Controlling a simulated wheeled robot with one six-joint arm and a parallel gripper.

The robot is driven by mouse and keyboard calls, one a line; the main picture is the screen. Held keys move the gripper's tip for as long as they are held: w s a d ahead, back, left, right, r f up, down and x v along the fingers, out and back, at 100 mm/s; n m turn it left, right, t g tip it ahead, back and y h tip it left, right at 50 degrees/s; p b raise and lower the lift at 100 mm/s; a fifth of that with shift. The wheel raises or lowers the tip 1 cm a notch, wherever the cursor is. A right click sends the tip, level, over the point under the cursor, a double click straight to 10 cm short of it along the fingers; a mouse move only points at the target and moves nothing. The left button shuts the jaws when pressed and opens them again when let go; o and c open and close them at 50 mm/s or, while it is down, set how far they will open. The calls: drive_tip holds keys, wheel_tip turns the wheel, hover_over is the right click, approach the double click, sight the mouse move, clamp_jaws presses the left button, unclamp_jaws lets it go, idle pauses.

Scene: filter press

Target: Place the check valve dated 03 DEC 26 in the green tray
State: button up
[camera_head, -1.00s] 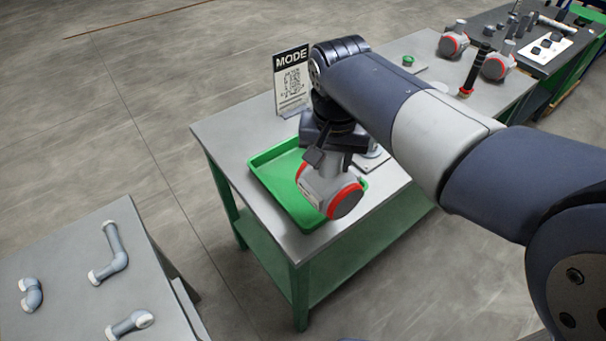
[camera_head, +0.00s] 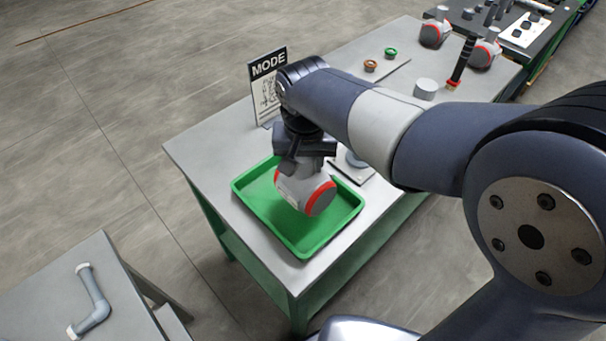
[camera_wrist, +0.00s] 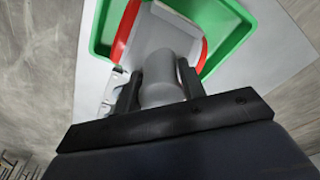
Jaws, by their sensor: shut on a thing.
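A grey check valve with red rings (camera_head: 306,190) hangs from my gripper (camera_head: 303,160) over the green tray (camera_head: 311,251) in the head view. In the wrist view my gripper (camera_wrist: 160,92) is shut on the valve's grey round neck (camera_wrist: 160,78), and the valve body lies over the green tray (camera_wrist: 237,50). I cannot tell whether the valve touches the tray floor. No date on the valve can be read. Two similar grey valves with red rings, one on the left (camera_head: 434,32) and one on the right (camera_head: 484,53), stand at the far end.
The tray sits on a grey table with green legs (camera_head: 205,147). A MODE sign (camera_head: 267,88) stands behind it, and a small metal plate fixture (camera_head: 352,168) is right beside it. A black-handled tool (camera_head: 462,62) stands farther back. A pipe piece (camera_head: 92,303) lies on the left table.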

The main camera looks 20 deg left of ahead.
sight(305, 176)
drive_tip(key=shift+f, duration=2.1)
drive_tip(key=shift+f, duration=0.15)
drive_tip(key=o, duration=1)
drive_tip(key=shift+o, duration=0.2)
drive_tip(key=r, duration=0.4)
drive_tip(key=s+r, duration=0.1)
drive_tip(key=r, duration=0.7)
drive_tip(key=shift+s+d+r, duration=0.1)
drive_tip(key=shift+s+d, duration=0.15)
drive_tip(key=shift+s, duration=0.15)
